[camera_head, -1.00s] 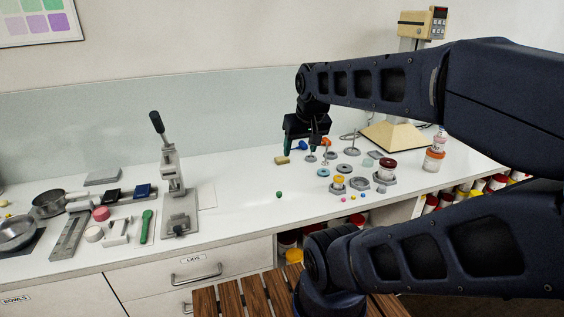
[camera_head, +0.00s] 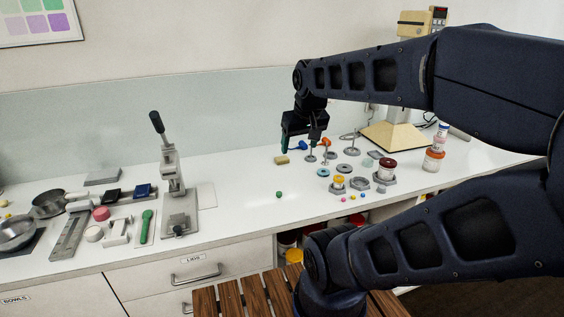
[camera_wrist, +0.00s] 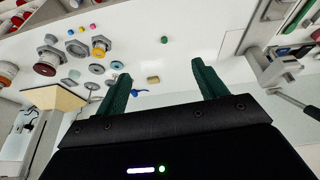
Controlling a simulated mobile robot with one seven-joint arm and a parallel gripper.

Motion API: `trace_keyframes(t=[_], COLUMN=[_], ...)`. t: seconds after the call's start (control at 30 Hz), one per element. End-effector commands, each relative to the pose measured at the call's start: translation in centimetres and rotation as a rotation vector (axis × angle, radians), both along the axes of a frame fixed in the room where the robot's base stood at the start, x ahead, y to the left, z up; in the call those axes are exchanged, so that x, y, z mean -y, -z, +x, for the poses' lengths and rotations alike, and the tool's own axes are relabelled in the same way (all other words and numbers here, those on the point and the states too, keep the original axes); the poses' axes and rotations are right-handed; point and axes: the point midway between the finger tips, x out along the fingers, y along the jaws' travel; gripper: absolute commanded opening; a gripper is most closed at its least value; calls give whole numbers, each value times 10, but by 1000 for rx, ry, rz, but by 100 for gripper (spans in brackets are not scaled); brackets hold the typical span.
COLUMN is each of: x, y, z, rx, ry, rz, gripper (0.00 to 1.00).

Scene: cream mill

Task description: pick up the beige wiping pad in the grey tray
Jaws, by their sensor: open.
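A small beige block (camera_head: 282,160), which looks like the wiping pad, lies on the white counter near the back. I see no grey tray around it. In the wrist view the beige block (camera_wrist: 153,79) shows between the two green fingers, smaller and farther off than the fingertips. My gripper (camera_head: 301,148) is above the counter, just right of the block in the head view. In the wrist view my gripper (camera_wrist: 161,70) has its fingers wide apart with nothing held. I cannot tell its exact height above the block.
A blue-headed item (camera_head: 298,146) and several discs and weights stand close to the right of the block. A green ball (camera_head: 279,194) lies in front. A lever press (camera_head: 174,185) stands to the left. The counter between press and block is mostly clear.

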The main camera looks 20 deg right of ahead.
Motion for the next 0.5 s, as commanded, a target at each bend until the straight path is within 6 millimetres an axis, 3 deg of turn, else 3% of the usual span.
trace_keyframes(t=[0.5], x=[17], y=[-9], z=[118], rx=[-147], ry=[-351], rz=[-240], gripper=[71])
